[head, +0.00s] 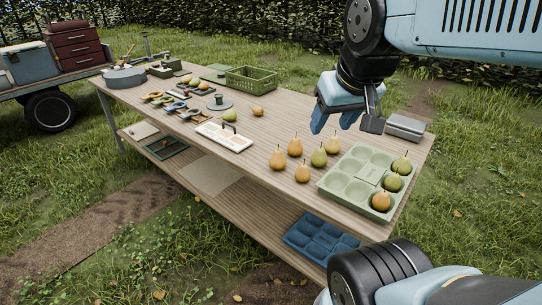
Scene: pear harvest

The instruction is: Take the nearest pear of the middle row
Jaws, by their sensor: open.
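Loose pears stand upright on the wooden table left of the green tray. Nearest the front edge is a yellow-orange pear (303,173). Which line counts as the middle row is not clear. My gripper (335,121) is open and empty, fingers down, above and behind the loose pears, apart from them.
The green tray (343,183) has pears in its right-hand cups; its other cups are empty. A grey box (406,127) is at the far right edge. A white tray (224,138), tools and a green crate (251,79) lie further left. A blue tray (320,241) is on the lower shelf.

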